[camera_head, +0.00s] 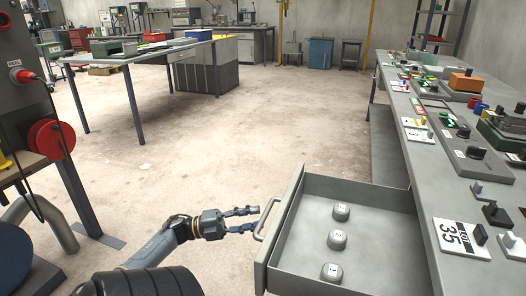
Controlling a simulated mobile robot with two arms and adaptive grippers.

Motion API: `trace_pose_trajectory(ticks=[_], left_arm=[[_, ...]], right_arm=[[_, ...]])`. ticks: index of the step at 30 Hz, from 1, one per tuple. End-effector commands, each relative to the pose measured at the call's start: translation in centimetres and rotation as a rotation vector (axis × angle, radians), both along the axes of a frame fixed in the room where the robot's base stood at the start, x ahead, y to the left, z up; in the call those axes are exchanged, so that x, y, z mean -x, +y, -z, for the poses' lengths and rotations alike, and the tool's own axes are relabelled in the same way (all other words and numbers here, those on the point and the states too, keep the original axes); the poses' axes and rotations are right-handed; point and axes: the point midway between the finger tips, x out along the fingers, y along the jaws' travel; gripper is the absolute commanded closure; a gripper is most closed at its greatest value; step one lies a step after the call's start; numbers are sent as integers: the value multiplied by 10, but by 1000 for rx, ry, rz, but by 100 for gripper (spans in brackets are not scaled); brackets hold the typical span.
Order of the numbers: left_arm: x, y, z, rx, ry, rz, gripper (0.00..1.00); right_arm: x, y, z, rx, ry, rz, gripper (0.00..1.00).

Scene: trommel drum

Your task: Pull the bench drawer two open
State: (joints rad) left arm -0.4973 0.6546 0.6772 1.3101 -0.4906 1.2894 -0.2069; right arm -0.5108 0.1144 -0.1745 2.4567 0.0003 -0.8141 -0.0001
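The bench drawer (349,188) is a grey box pulled well out of the bench on the right, its inside showing. Its front panel (281,233) faces left and carries a pale bar handle (265,219). Three grey domed pieces with white number labels, one of them (333,272), sit on the drawer floor. My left gripper (257,218) is just left of the handle, its two fingers apart and pointing at it. Nothing shows held between them. I cannot tell whether the fingertips touch the handle. My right gripper is not in view.
The grey bench top (431,183) bears several switches, labelled plates and an orange block (464,82). A machine with a red round knob (52,139) stands at the left. A table (140,56) stands behind. The concrete floor (230,140) between is clear.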

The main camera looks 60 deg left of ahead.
Motion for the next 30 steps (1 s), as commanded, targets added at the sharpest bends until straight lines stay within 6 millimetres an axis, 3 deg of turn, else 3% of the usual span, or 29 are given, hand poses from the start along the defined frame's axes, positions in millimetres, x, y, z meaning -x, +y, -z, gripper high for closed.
trace_pose_trajectory(ticks=[6, 12, 30], left_arm=[[41, 24, 9, 0, 4, -3, 63], [64, 37, 14, 0, 1, -2, 63], [70, 40, 15, 0, 0, 0, 63]], right_arm=[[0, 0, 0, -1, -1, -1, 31], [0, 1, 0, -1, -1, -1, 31], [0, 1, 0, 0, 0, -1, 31]])
